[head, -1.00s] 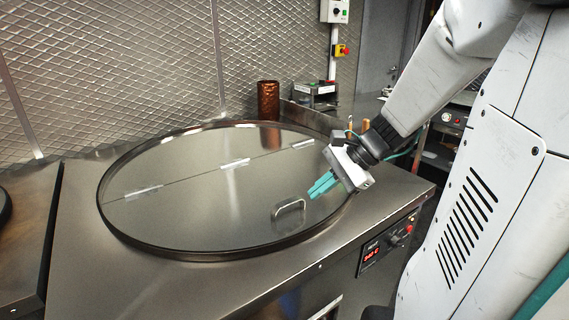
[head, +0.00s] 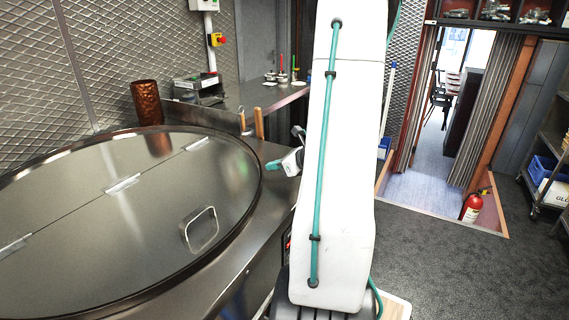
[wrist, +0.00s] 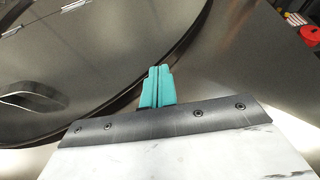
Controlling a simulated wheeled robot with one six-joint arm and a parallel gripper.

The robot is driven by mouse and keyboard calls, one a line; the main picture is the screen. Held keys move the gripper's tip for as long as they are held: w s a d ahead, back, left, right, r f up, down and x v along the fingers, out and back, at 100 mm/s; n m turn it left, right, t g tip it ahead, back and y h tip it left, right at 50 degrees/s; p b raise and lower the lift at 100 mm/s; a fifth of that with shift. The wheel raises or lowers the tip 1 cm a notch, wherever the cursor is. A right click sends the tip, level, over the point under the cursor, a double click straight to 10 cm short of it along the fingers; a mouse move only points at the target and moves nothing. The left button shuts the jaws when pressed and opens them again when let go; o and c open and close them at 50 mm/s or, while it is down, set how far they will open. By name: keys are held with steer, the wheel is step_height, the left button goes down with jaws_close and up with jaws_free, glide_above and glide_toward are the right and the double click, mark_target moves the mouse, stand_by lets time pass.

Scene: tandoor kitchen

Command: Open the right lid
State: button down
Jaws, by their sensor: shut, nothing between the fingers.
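The large round steel lid (head: 140,225) lies flat and closed on the steel counter, with a hinge line across it and a metal loop handle (head: 200,229) on its near half. In the wrist view the lid (wrist: 90,60) fills the upper left, and its handle (wrist: 30,96) is at the left edge. My gripper (head: 274,165) is at the lid's right rim in the head view, partly hidden by my arm. In the wrist view its teal fingers (wrist: 158,84) are together and empty, near the dark rim, apart from the handle.
A copper cup (head: 147,103) stands behind the lid, with wooden handles (head: 258,124) and a metal box (head: 197,90) to its right. A red fire extinguisher (head: 472,208) stands by the open doorway. The dark floor (head: 450,260) at right is clear.

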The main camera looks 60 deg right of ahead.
steer(key=shift+x, duration=1.5)
steer(key=shift+a, duration=0.1)
